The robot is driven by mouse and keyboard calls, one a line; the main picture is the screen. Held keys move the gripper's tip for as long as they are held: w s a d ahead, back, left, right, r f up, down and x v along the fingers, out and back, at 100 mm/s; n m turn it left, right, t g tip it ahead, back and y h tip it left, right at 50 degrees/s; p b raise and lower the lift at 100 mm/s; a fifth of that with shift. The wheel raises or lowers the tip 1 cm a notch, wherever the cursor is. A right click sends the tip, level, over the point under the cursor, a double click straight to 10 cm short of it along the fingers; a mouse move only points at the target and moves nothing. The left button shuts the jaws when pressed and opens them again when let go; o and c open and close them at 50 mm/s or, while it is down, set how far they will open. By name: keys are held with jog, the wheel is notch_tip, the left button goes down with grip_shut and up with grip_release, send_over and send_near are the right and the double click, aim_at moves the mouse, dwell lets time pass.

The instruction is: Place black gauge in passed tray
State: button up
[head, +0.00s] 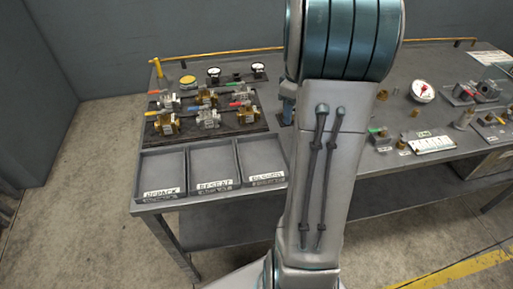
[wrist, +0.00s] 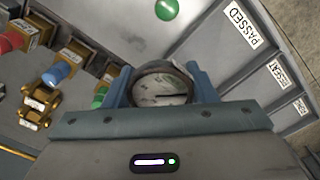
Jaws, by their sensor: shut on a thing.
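My gripper (wrist: 160,78) is shut on a round black-rimmed gauge (wrist: 163,88) with a pale dial, held between its blue fingers. In the head view my arm hides most of the gripper and the gauge; only a bluish part (head: 287,108) shows beside the arm. The passed tray (head: 262,156) is the rightmost of three grey trays, with its right side close to my arm. Its PASSED label (wrist: 240,25) shows at the upper right of the wrist view, beyond the gauge. I cannot tell the gauge's height above the bench.
The reseat tray (head: 212,163) and repack tray (head: 162,171) stand left of it, both empty. Several valves (head: 207,118) with coloured handles sit behind them. Two gauges (head: 213,72) stand at the back. A green round thing (wrist: 166,9) shows near the passed tray. More parts lie right.

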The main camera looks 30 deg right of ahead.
send_over(262, 160)
notch_tip(262, 160, down, 6)
jog(key=shift+d+f+p, duration=0.1)
jog(key=shift+f+p, duration=0.05)
jog(key=shift+p, duration=0.15)
jog(key=shift+s+f, duration=0.1)
jog(key=shift+f, duration=2)
jog(key=shift+f, duration=0.2)
jog(key=o, duration=1)
jog(key=shift+o, duration=0.2)
jog(key=shift+r, duration=0.15)
